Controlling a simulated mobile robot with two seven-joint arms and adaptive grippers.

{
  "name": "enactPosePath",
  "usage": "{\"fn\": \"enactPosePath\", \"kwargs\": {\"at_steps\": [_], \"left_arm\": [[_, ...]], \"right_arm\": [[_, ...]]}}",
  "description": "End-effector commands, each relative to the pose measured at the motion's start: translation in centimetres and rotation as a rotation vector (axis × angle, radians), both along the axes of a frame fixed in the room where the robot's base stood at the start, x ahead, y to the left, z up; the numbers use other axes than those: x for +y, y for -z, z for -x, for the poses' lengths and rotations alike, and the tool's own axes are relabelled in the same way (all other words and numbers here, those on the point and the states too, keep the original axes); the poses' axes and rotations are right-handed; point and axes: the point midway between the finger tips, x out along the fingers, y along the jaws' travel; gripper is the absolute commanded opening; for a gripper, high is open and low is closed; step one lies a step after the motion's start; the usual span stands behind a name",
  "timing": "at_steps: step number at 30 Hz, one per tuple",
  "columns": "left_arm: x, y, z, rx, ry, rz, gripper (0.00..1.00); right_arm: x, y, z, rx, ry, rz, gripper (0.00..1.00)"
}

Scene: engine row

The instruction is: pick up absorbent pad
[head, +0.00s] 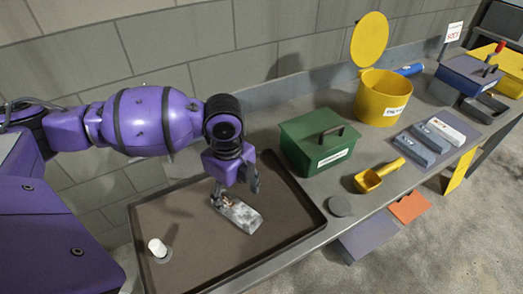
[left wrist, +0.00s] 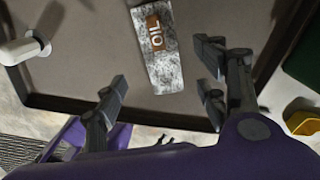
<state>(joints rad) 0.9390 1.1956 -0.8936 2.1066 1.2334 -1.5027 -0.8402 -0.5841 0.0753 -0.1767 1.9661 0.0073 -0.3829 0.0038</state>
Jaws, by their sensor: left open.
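The absorbent pad (head: 241,216) is a grey mottled flat piece lying in the brown tray (head: 160,208). In the left wrist view the pad (left wrist: 163,66) shows a brown label reading "OIL". My left gripper (head: 236,188) is open and empty over the pad's far end in the head view, and partly covers it. In the left wrist view my left gripper's fingers (left wrist: 164,80) stand apart, with the pad's lower end seen between and beyond them. The height of the fingers above the pad is hard to tell. My right gripper is not in view.
A white cylinder (head: 157,248) stands in the tray's near left corner. The tray has a raised dark rim. Right of it are a green lidded box (head: 318,143), a grey disc (head: 340,206), a yellow scoop (head: 369,180) and a yellow bucket (head: 382,98). A wall runs behind.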

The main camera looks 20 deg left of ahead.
Motion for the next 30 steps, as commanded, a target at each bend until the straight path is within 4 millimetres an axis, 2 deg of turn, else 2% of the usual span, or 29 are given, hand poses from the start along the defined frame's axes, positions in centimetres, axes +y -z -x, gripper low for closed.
{"fn": "enactPosePath", "kwargs": {"at_steps": [4, 14, 22, 29, 30], "left_arm": [[0.0, 0.6, 0.2, 0.005, 0.000, -0.001, 0.66], [-0.1, 3.7, 0.1, 0.003, 0.000, 0.001, 0.66], [-0.3, 7.5, -0.1, 0.002, -0.001, 0.002, 0.66], [-0.2, 7.9, -0.1, 0.000, 0.000, 0.000, 0.66], [-0.2, 7.9, -0.1, 0.000, 0.000, 0.000, 0.63]], "right_arm": [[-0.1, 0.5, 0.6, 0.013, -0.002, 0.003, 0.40], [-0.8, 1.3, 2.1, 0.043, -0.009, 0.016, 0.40], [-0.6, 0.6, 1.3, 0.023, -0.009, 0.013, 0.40], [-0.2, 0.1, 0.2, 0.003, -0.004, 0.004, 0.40], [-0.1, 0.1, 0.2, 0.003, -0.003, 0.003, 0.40]]}}
